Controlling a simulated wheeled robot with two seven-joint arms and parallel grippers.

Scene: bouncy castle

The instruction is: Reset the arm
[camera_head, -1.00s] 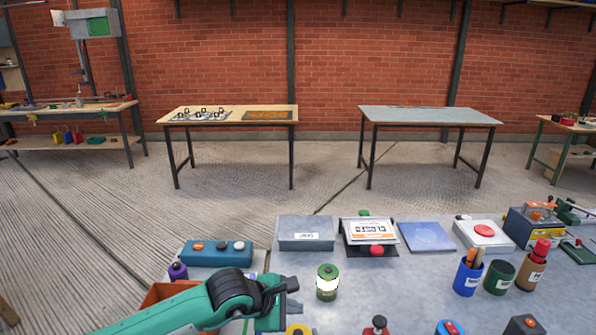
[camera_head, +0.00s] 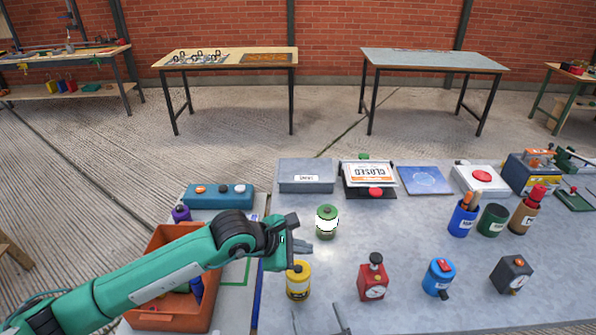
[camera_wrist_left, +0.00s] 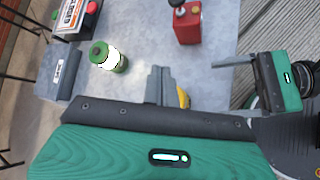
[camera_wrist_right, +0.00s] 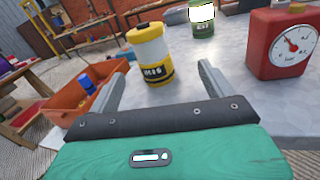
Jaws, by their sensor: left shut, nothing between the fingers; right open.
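My left arm reaches in from the left in the head view. Its gripper (camera_head: 303,246) is shut and empty above the table, just left of a green canister (camera_head: 326,221) with a white label and behind a yellow canister (camera_head: 298,281). Its closed fingers (camera_wrist_left: 160,86) also show in the left wrist view. My right gripper (camera_head: 318,322) shows only as two finger ends at the bottom edge of the head view. In the right wrist view its fingers (camera_wrist_right: 161,78) are open and empty, with the yellow canister (camera_wrist_right: 150,57) upright ahead of them.
An orange bin (camera_head: 172,312) stands left, under my left arm. A red gauge box (camera_head: 372,282), a blue canister (camera_head: 438,278) and a dark box (camera_head: 511,275) stand along the front. A grey box (camera_head: 306,177) and several cups are farther back. The table middle (camera_head: 400,230) is clear.

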